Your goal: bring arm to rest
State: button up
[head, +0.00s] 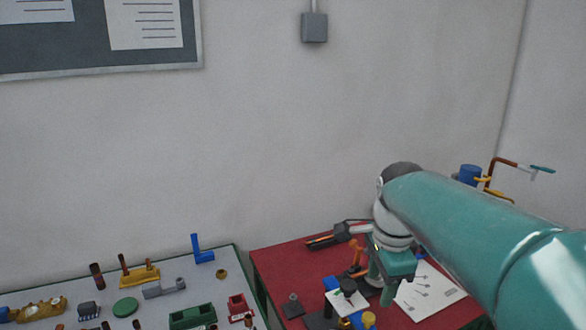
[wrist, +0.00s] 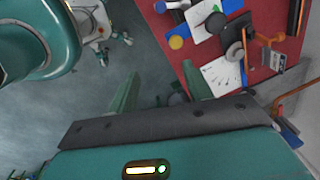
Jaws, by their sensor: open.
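My arm reaches in from the right edge of the head view, with its teal link in front of the red table's right part. My gripper (head: 382,284) hangs at its end, pointing down in front of the red table (head: 285,262). In the wrist view my gripper (wrist: 160,88) has its two green fingers wide apart with nothing held between them. Grey floor and the edge of the red table (wrist: 178,62) show beyond the fingers.
The red table holds a white sheet (head: 428,291), dark and blue parts and tools. A pale table (head: 75,284) with several coloured parts stands at left. A blue cylinder (head: 469,175) and pipes stand behind my arm. A wall box (head: 314,28) hangs above; the wall between is bare.

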jog(key=s+a+f+n+t, duration=0.1)
jog(key=s+f+n+t, duration=0.1)
jog(key=s+n, duration=0.5)
jog(key=s+a+f+n+t, duration=0.1)
jog(key=s+f+n+t, duration=0.1)
jog(key=s+n, duration=0.5)
jog(key=n, duration=0.2)
jog(key=shift+s+f+n, duration=0.15)
jog(key=shift+s+n, duration=0.15)
jog(key=shift+n, duration=0.1)
